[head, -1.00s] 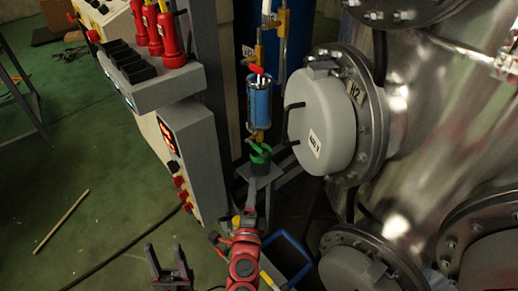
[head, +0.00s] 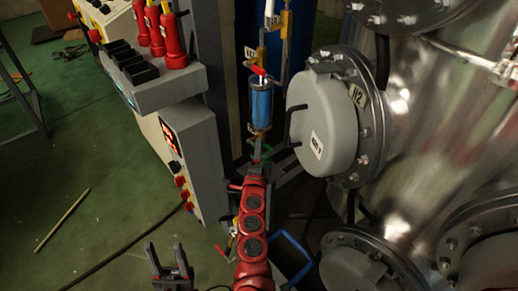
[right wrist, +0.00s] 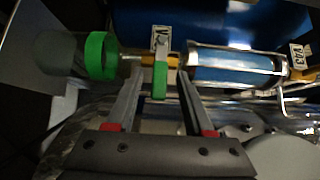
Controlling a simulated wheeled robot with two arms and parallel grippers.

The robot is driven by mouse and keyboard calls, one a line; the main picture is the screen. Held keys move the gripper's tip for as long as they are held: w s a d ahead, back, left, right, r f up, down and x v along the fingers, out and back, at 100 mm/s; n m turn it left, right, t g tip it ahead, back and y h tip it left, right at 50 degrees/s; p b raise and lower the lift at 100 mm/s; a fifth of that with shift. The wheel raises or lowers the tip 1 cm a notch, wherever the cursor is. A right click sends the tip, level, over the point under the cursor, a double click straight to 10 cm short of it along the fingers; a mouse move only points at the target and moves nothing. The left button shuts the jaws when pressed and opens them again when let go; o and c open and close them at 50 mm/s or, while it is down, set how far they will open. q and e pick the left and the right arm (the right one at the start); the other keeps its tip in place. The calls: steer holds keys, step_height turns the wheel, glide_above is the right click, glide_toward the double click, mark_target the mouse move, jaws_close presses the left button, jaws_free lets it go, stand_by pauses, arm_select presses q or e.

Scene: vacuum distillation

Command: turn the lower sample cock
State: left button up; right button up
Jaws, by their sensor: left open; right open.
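The lower sample cock has a green lever (right wrist: 160,80) on a brass body under a blue sample cylinder (head: 261,103). The cylinder also shows in the right wrist view (right wrist: 232,67). My right gripper (right wrist: 160,74) is open, with one finger on either side of the green lever. I cannot tell whether a finger touches it. In the head view my right arm hides most of the cock, and my right gripper (head: 259,152) shows just below the cylinder. My left gripper (head: 169,264) is open and empty at the bottom, away from the cock.
A green-collared jar (right wrist: 95,56) is beside the cock in the right wrist view. An upper cock with a red lever (head: 259,70) sits above the cylinder. A grey flanged vessel port (head: 325,125) stands close on the right, a grey control panel (head: 190,160) on the left.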

steer(key=shift+w+d, duration=0.2)
steer(key=shift+w, duration=0.3)
jaws_close()
steer(key=shift+a, duration=0.1)
stand_by(1.1)
